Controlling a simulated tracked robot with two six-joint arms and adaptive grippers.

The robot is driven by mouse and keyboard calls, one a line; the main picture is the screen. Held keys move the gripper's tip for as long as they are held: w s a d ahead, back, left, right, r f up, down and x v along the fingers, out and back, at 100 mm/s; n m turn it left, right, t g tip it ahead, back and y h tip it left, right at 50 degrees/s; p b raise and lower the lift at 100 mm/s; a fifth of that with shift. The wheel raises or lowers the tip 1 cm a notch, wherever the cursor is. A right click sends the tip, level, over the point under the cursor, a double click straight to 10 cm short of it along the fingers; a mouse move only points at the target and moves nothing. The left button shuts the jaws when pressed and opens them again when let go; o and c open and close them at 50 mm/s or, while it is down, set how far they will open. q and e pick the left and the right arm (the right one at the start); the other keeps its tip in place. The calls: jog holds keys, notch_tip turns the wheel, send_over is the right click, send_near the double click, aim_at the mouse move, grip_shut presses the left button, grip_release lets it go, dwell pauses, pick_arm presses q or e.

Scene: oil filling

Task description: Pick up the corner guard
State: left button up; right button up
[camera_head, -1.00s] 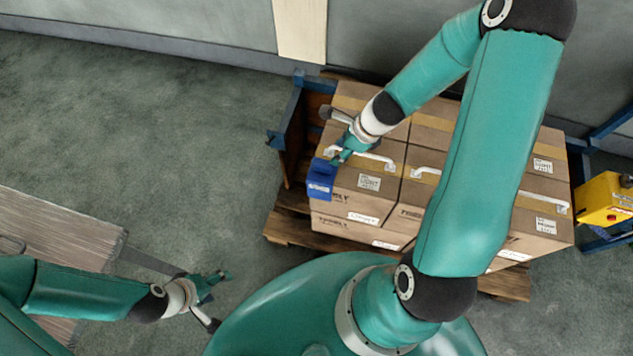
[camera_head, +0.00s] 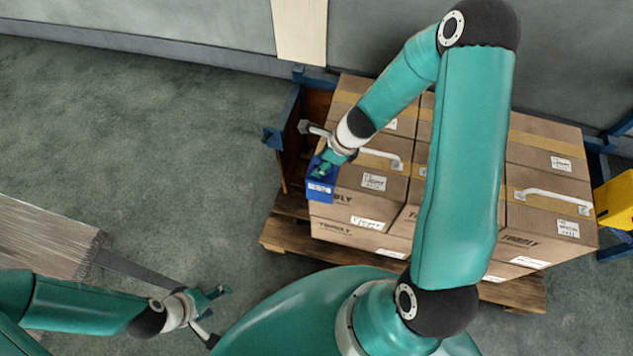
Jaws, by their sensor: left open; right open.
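The blue corner guard (camera_head: 320,189) sits on the front left top corner of the stacked cardboard boxes, with a white label on its front face. My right gripper (camera_head: 322,168) is open right at the guard, its fingers over the guard's upper part and partly hiding it. I cannot tell whether the fingers touch it. My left gripper (camera_head: 218,316) is open and empty at the lower left, above the floor and well away from the boxes.
The cardboard boxes (camera_head: 350,205), with white handles and labels, stand on a wooden pallet (camera_head: 285,238). A blue-framed rack post (camera_head: 273,137) stands close left of them. A yellow box (camera_head: 617,197) is at the right edge. Wooden boards (camera_head: 45,240) lie at the left. Floor between is clear.

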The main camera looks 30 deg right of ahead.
jog(key=shift+f, duration=0.1)
grip_shut()
dwell(0.6)
